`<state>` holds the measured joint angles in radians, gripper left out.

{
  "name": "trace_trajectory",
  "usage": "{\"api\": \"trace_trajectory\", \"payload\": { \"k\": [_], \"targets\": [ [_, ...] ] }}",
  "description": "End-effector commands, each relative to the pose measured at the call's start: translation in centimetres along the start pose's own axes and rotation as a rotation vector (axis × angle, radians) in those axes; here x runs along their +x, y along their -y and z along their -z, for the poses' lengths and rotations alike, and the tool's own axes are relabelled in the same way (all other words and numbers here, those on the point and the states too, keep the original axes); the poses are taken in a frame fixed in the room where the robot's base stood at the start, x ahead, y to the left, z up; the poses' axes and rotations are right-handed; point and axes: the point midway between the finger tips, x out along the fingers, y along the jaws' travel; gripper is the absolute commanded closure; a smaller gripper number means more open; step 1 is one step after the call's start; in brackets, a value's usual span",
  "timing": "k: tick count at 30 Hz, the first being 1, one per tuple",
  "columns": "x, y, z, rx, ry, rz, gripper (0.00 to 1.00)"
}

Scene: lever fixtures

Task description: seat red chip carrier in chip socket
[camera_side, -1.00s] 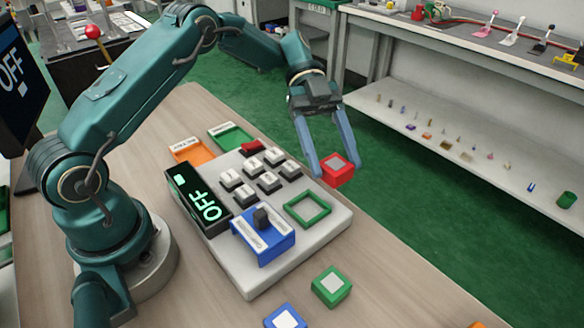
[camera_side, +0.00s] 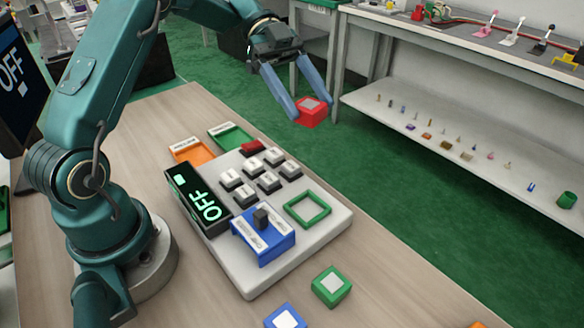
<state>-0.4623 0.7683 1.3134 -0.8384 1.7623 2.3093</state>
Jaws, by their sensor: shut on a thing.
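The chip socket (camera_side: 307,222), a green square frame, is on the right part of the panel and looks empty. The carrier is well apart from the socket.
Orange (camera_side: 192,152) and green (camera_side: 231,137) trays lie behind. A green carrier (camera_side: 331,287) and a blue carrier (camera_side: 285,317) lie in front.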

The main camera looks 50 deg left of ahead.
Motion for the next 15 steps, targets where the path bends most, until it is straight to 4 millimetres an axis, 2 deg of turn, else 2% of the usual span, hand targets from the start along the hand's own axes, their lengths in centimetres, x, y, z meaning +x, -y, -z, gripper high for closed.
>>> {"api": "trace_trajectory", "payload": {
  "k": [1,6,10,15],
  "targets": [
    [-1.3,-0.4,0.6,-0.028,0.002,0.060,0.87],
    [-3.8,-1.7,1.6,-0.127,0.002,0.238,0.87],
    [-5.0,-2.7,2.0,-0.199,0.002,0.371,0.87],
    [-5.6,-4.0,1.9,-0.286,0.001,0.528,0.87]
  ]
}}
